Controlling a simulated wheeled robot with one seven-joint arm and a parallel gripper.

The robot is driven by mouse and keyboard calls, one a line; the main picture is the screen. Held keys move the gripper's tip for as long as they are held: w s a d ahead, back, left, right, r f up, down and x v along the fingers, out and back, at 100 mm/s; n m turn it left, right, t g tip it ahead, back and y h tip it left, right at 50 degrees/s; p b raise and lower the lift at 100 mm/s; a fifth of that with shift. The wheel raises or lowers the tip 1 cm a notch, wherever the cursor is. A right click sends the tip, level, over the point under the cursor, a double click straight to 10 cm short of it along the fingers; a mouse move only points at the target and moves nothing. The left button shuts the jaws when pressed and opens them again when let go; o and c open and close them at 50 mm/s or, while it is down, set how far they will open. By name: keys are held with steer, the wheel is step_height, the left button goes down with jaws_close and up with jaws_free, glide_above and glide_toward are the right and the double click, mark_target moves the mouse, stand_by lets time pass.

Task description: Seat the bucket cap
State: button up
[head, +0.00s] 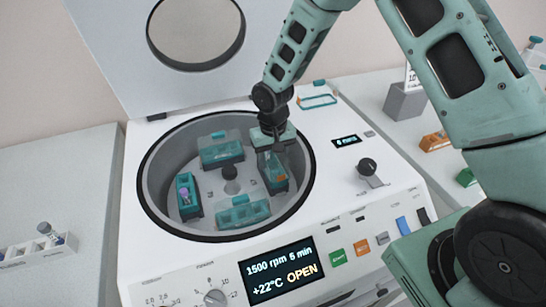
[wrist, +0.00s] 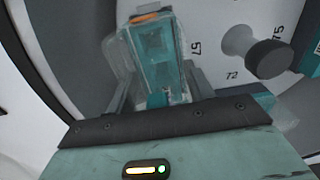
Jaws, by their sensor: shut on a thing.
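My gripper (head: 277,147) reaches into the open centrifuge bowl over the right-hand bucket (head: 277,178). It is shut on the clear bucket cap (head: 266,158) by a teal grip, which shows between the fingers in the wrist view (wrist: 158,98). The see-through cap (wrist: 121,62) is over or around the teal bucket (wrist: 160,45), looking slightly turned against it. An orange piece (wrist: 151,16) shows at the bucket's far end. I cannot tell whether the cap is fully down. The fingers hide part of it.
Other buckets stand at the back (head: 221,151), left (head: 188,196) and front (head: 243,213) of the bowl; the left one holds a purple-capped tube. The rotor hub (wrist: 270,58) is close by. The lid (head: 195,45) is raised. The display (head: 284,269) reads OPEN.

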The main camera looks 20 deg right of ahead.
steer(key=shift+f, duration=0.4)
steer(key=shift+f, duration=0.1)
steer(key=shift+f+b, duration=0.35)
steer(key=shift+b, duration=0.15)
steer(key=o, duration=1)
steer(key=shift+o, duration=0.2)
step_height(320, 180, up, 17)
steer(key=b, duration=0.1)
steer(key=shift+r+b, duration=0.2)
steer(key=shift+b, duration=0.2)
